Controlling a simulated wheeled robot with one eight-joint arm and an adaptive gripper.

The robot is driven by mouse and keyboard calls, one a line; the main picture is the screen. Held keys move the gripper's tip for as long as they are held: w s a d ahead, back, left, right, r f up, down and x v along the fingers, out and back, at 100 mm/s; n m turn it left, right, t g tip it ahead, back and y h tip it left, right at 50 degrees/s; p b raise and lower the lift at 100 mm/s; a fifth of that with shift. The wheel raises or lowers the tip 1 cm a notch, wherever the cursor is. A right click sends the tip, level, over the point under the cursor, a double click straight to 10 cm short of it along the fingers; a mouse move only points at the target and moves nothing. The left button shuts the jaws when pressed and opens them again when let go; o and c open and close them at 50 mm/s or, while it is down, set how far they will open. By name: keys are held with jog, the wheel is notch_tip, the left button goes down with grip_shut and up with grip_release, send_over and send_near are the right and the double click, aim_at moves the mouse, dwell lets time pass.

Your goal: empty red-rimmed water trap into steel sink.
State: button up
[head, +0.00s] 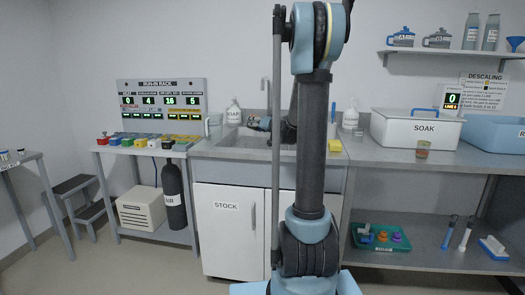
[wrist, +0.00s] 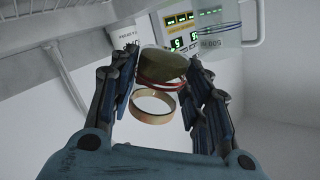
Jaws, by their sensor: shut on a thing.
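The red-rimmed water trap (wrist: 165,68) is between the fingers of my gripper (wrist: 165,90) in the wrist view. It is a cloudy, see-through cup with red bands, and it looks tilted. A tan ring (wrist: 153,104) shows just below it; I cannot tell whether it is joined to the trap. My gripper is shut on the trap. In the head view my gripper (head: 262,124) is over the steel sink (head: 232,143), left of my arm. The trap cannot be made out there, and my arm hides part of the sink. Whether water is in the trap cannot be told.
A tall tap (head: 266,95) and a soap bottle (head: 233,112) stand behind the sink. The run-in rack (head: 163,105) is to the left. A SOAK bin (head: 415,130) and a small brownish cup (head: 423,150) are on the right counter. A clear blue-lined container (wrist: 215,38) shows in the wrist view.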

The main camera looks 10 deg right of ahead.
jog(key=shift+w+d+f+m+g, duration=0.3)
jog(key=shift+w+d+f+m, duration=0.2)
jog(key=shift+m, duration=0.3)
jog(key=shift+d+f+m+y+p, duration=0.1)
jog(key=shift+f+m+y+p, duration=0.15)
jog(key=shift+m+p, duration=0.4)
jog(key=shift+f+m+g+y+p, duration=0.25)
jog(key=shift+f+m+g+p, duration=0.15)
jog(key=shift+m, duration=0.25)
jog(key=shift+f+m+p, duration=0.45)
jog(key=shift+f+m, duration=0.25)
jog(key=shift+f, duration=0.35)
jog(key=shift+d+f+m+g+y+p, duration=0.1)
jog(key=shift+f+m+g+y+p, duration=0.25)
jog(key=shift+m, duration=0.35)
dwell(0.8)
jog(key=shift+w+d+f+m+y+p, duration=0.25)
jog(key=shift+w+d+f+m+p, duration=0.1)
jog(key=shift+w+d+m+p, duration=0.2)
dwell(1.1)
jog(key=shift+w+d+f+m+g+p, duration=0.1)
jog(key=shift+f+m+g+p, duration=0.35)
jog(key=shift+m, duration=0.3)
dwell(1.0)
